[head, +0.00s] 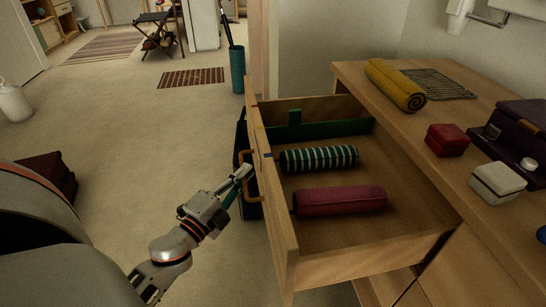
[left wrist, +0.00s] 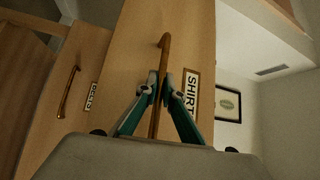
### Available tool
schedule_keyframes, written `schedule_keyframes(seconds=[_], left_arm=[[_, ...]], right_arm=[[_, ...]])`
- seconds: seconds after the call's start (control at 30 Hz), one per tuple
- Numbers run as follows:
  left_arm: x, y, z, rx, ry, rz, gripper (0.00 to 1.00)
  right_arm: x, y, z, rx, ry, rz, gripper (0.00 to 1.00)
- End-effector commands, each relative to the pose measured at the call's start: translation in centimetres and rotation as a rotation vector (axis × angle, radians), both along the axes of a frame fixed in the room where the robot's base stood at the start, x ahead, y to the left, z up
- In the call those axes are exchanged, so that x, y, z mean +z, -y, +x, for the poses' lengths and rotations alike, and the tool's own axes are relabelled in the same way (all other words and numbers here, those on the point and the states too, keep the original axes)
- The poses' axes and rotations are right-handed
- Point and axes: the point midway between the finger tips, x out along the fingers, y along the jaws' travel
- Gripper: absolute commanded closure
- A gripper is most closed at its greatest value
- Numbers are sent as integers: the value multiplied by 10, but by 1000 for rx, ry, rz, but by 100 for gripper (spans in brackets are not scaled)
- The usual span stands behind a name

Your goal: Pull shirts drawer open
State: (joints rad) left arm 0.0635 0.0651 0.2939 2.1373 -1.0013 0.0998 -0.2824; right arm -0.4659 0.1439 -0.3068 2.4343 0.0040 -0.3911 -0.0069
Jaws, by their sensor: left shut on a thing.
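The shirts drawer (head: 430,240) is pulled well out of the wooden dresser. Inside it lie a dark roll with pale stripes (head: 319,159) and a maroon roll (head: 340,200). A green strip (head: 330,129) runs along the drawer's far side. My left gripper (head: 243,174) is at the drawer's front. In the left wrist view its teal fingers (left wrist: 161,92) are shut on the brown bar handle (left wrist: 165,48), beside a label reading SHIRT (left wrist: 191,92), partly cut off by a finger. My right gripper is not in view.
The dresser top (head: 470,180) holds a yellow roll (head: 395,85), a red box (head: 447,140), a white box (head: 497,181) and a dark case (head: 520,130). Another handled drawer (left wrist: 85,70) shows in the left wrist view. Carpet (head: 130,120) left of the drawer is mostly clear.

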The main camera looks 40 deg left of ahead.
Motion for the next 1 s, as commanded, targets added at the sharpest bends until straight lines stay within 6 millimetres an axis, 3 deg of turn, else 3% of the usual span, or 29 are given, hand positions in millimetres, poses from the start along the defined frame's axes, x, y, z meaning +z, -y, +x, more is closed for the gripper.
schedule_keyframes(seconds=[0.1,0.3,0.9,0.93,1.0], left_arm=[[-3,-14,-20,0,-6,0,100],[-2,-30,-40,0,-4,-1,100],[-1,-38,-49,1,-1,-2,100],[-1,-38,-49,1,-1,-2,85],[-1,-38,-49,1,-1,-2,75]], right_arm=[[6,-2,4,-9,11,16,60],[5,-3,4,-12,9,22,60],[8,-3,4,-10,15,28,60],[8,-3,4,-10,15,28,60],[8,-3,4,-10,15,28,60]])
